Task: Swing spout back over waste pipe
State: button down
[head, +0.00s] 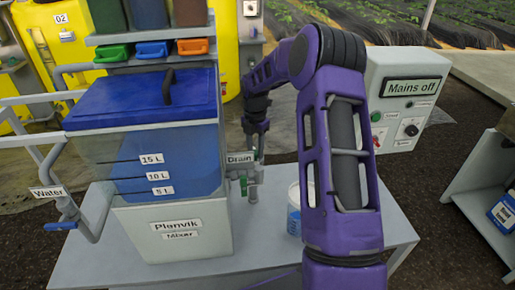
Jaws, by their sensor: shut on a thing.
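The mixer tank (172,228) stands on the grey table, with a blue lid and blue liquid behind a clear wall. On its right side, by the label "Drain" (240,159), a small grey-green drain spout (253,190) points downward. My gripper (259,152) reaches down beside the tank and is shut at the upper part of this drain fitting. The jaws are small and partly hidden, so the exact grip is hard to see. I cannot make out a waste pipe below the spout.
A white bucket (294,210) with a blue label stands right of the drain, partly behind my arm. A grey "Mains off" box (408,100) is at the right. The "Water" pipe (88,205) is at the left. Bins (145,50) line a shelf behind the tank.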

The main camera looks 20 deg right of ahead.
jog(key=shift+w+a, duration=0.1)
jog(key=shift+a, duration=0.15)
jog(key=c, duration=0.5)
grip_release()
jog(key=shift+r, duration=0.1)
notch_tip(320, 180, up, 17)
jog(key=shift+r, duration=0.15)
dwell(0.5)
